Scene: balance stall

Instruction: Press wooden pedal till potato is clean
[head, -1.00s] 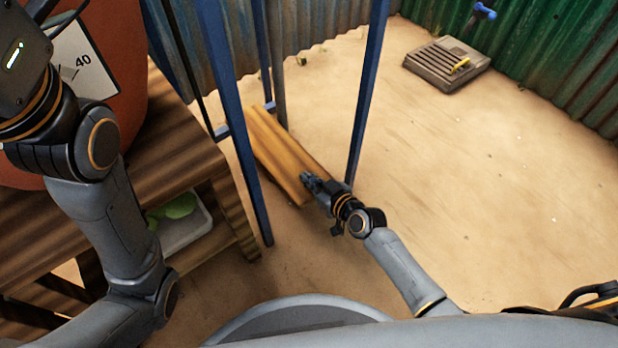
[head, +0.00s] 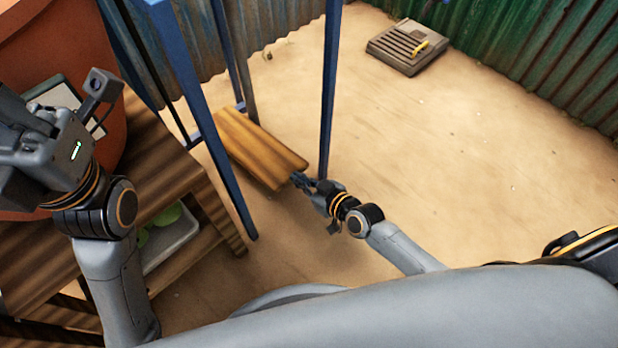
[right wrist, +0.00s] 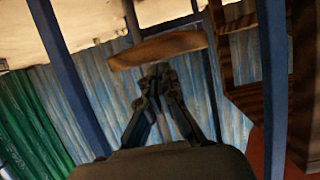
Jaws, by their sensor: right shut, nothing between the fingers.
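The wooden pedal (head: 258,146) is a tan plank between the blue posts, low over the sandy ground. My right gripper (head: 299,181) is shut and empty, close to the pedal's near right end; I cannot tell whether it touches. In the right wrist view the shut fingertips (right wrist: 157,72) are just below the pedal (right wrist: 160,48) in the picture, in front of its edge. My left gripper (head: 30,150) is at the left edge by the orange-red container, with its fingertips not clearly visible. No potato can be made out.
A blue post (head: 329,95) stands right beside the right gripper. A wooden table (head: 165,165) at left has a shelf with a white tray (head: 172,246) of green items. A grey slatted box (head: 395,58) lies at the back; open sand fills the right.

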